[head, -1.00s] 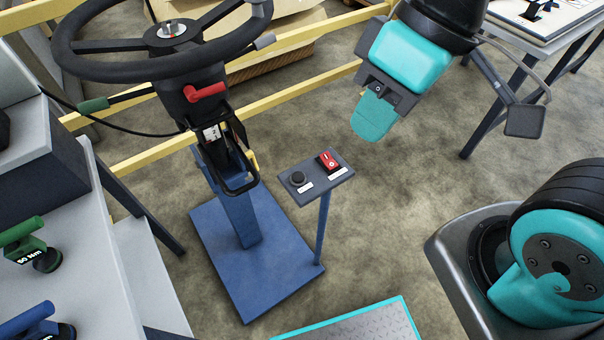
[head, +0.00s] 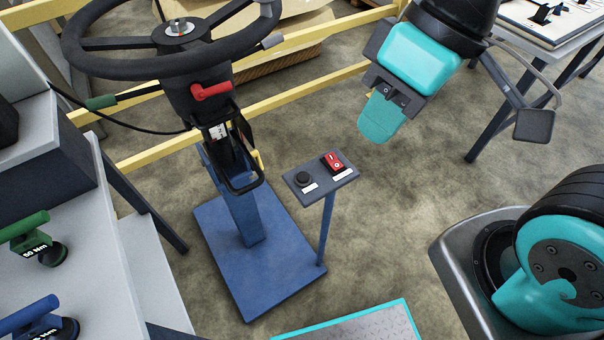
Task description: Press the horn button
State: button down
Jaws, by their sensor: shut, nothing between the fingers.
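A small grey panel (head: 320,177) stands on a thin blue post, right of the steering column. On its left side is a round black button (head: 303,179) with a white label whose text is too small to read. On its right side is a red rocker switch (head: 333,163) with its own white label. My gripper (head: 379,120), with teal fingers, is above and to the right of the panel, pointing down. It is shut and empty, and apart from the panel.
A black steering wheel (head: 170,42) with a red lever (head: 212,91) rises from a blue base (head: 262,265) left of the panel. Yellow rails (head: 150,152) run behind. A workbench (head: 70,230) with green and blue-handled tools is at left. A table (head: 545,30) is at upper right.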

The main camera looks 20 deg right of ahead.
aim_at(303, 176)
jog(key=z, duration=1)
jog(key=k, duration=0.55)
jog(key=u, duration=1)
